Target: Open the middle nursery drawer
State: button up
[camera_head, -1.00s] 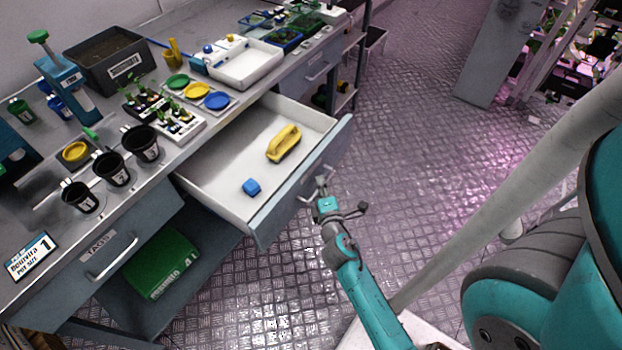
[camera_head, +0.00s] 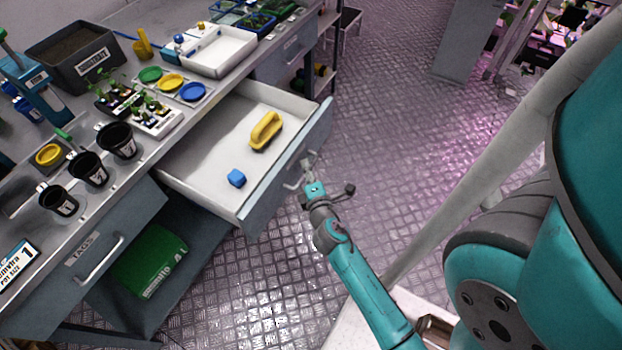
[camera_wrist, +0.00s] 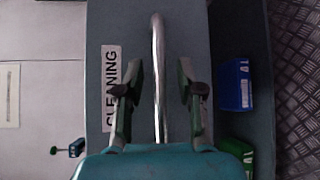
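The middle drawer (camera_head: 187,182) stands pulled out from under the bench, between two shut drawers. A yellow brush-like item (camera_head: 266,131) and a small blue block (camera_head: 236,178) lie inside. My gripper (camera_head: 308,165) is at the drawer's front, by its bar handle (camera_head: 291,186). In the wrist view, the drawer front (camera_wrist: 185,40) has a "CLEANING" label (camera_wrist: 111,85). The handle (camera_wrist: 158,75) passes between the fingers of my gripper (camera_wrist: 160,85), with a visible gap on each side. The fingers are open and apparently not clamped on it.
The left drawer, labelled "TAGS" (camera_head: 85,250), is shut. A green bag (camera_head: 148,258) sits on the shelf below. The benchtop holds black pots (camera_head: 88,170), seedlings, coloured dishes and a white tray (camera_head: 232,58). The metal floor (camera_head: 385,130) right of the drawer is clear.

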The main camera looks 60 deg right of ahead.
jog(key=v, duration=1.1)
jog(key=shift+s+a, duration=0.25)
jog(key=shift+s, duration=0.05)
jog(key=shift+r, duration=0.1)
jog(key=s+a+m+t+y, duration=0.1)
jog(key=s+a+m+y, duration=0.1)
jog(key=s+a+y, duration=0.35)
jog(key=s+a+m+y, duration=0.2)
jog(key=s+a+y, duration=0.1)
jog(key=a, duration=0.6)
jog(key=s+a+r+m+t+y, duration=0.2)
jog(key=s+a+r+m+y, duration=0.1)
jog(key=s+r+m, duration=0.4)
notch_tip(320, 180, up, 3)
jog(key=shift+s+a+r, duration=0.2)
jog(key=shift+s+a, duration=0.4)
jog(key=shift+a, duration=0.3)
